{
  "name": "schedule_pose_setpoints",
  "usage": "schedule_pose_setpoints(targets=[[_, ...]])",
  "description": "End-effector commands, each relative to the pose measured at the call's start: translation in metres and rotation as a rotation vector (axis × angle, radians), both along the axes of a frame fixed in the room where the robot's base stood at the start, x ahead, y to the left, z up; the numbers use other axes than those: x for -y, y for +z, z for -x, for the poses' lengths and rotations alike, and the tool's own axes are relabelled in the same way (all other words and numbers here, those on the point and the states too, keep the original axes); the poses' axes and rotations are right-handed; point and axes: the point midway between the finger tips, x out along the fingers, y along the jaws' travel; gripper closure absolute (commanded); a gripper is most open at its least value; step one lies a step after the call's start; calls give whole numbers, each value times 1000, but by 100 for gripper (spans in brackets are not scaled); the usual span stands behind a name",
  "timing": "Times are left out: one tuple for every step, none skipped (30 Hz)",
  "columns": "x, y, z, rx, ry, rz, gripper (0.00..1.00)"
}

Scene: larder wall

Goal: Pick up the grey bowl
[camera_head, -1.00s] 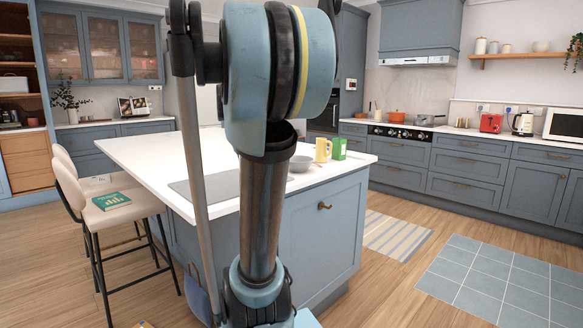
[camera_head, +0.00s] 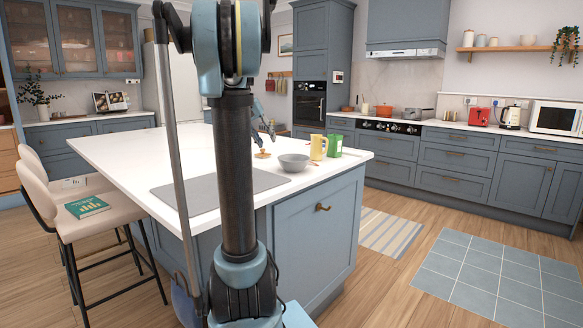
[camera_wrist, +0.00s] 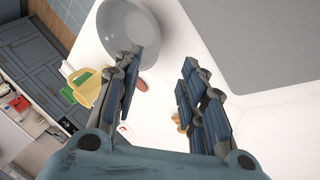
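The grey bowl (camera_head: 294,162) stands upright on the white island top, near its right end. In the wrist view the bowl (camera_wrist: 118,26) is at the top, just beyond the tip of the left finger; I cannot tell whether they touch. My gripper (camera_wrist: 165,75) is open, with a wide empty gap between its fingers. In the head view my gripper (camera_head: 264,130) is small and partly hidden behind my arm, above the island and left of the bowl.
A yellow mug (camera_head: 318,148) and a green container (camera_head: 334,145) stand right behind the bowl. A small orange-brown item (camera_head: 263,154) lies to its left. A grey mat (camera_head: 205,192) covers the island's front. White worktop (camera_head: 110,150) is clear at the left.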

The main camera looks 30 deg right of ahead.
Motion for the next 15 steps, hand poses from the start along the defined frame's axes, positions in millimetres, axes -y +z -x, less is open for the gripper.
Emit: schedule_pose_setpoints(targets=[[5,-9,0,-1,0,-1,62],[7,-13,0,0,0,0,62],[10,-19,0,0,1,0,62],[12,-24,0,0,1,0,62],[15,-28,0,0,0,0,62],[18,-34,0,-1,0,-1,62],[21,-39,0,-1,0,-1,62],[23,-43,0,0,1,0,62],[26,-48,0,-1,2,0,62],[28,-51,-1,-1,2,0,62],[29,-54,-1,0,2,1,62],[31,-57,-1,0,2,1,62],[32,-60,-1,0,2,0,62],[33,-61,0,0,2,1,62],[34,-63,0,0,2,0,62]])
